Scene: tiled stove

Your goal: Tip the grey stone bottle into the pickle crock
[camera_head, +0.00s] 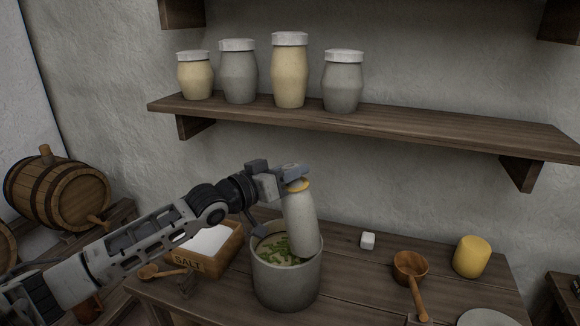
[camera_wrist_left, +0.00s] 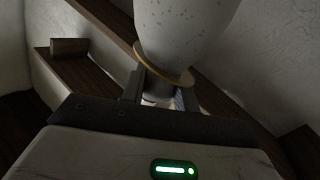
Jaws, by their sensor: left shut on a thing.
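The grey stone bottle (camera_head: 301,222) has a yellowish ring near its narrow end. My left gripper (camera_head: 292,175) is shut on that narrow end, above the body, and the bottle hangs below it, leaning slightly. In the left wrist view the speckled bottle body (camera_wrist_left: 185,32) and its ring fill the top middle, in front of my left gripper (camera_wrist_left: 160,92). The pickle crock (camera_head: 286,287) is an open grey pot with green pieces in pale liquid. The bottle's wide end overlaps its right inner rim; I cannot tell whether they touch. My right gripper is out of view.
A salt box (camera_head: 190,264) and a wooden spoon (camera_head: 158,272) are left of the crock. A shelf (camera_head: 400,126) with several jars hangs above. A barrel (camera_head: 60,195) lies far left.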

